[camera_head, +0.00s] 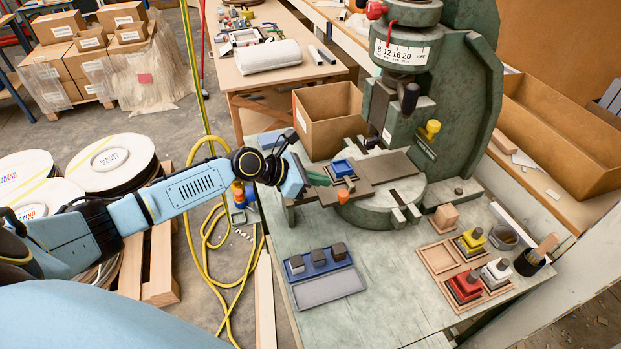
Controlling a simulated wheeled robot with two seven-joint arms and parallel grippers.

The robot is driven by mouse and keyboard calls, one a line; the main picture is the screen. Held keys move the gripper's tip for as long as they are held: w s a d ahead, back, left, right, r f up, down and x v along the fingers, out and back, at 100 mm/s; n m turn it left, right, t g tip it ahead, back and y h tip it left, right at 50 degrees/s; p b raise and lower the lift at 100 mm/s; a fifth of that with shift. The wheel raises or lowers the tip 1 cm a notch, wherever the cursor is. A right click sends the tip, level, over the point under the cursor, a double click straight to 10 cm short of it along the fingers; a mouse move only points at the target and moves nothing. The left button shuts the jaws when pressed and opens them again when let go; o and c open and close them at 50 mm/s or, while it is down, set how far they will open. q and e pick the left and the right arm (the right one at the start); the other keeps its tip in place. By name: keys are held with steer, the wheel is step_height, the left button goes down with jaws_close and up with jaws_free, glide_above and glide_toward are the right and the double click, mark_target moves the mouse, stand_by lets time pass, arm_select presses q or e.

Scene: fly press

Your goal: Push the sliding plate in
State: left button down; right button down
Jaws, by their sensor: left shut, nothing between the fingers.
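The sliding plate (391,168) is a flat dark brown-grey plate on the round bed of the green fly press (440,100). A blue block holder (342,168) sits toward its left end, and a small orange piece (343,196) shows at its near edge. My left gripper (318,178) is shut and empty, with its greenish fingertips at the left end of the plate, close to the blue holder. I cannot tell whether the fingertips touch the plate. My right gripper is not in view.
An open cardboard box (328,118) stands just behind my left gripper. A wooden tray with red, white and yellow stamps (466,287) is at the right. The table's middle front is clear.

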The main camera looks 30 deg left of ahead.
mark_target(347, 185)
arm_select(q)
steer(key=x, duration=0.5)
steer(key=shift+b, duration=0.35)
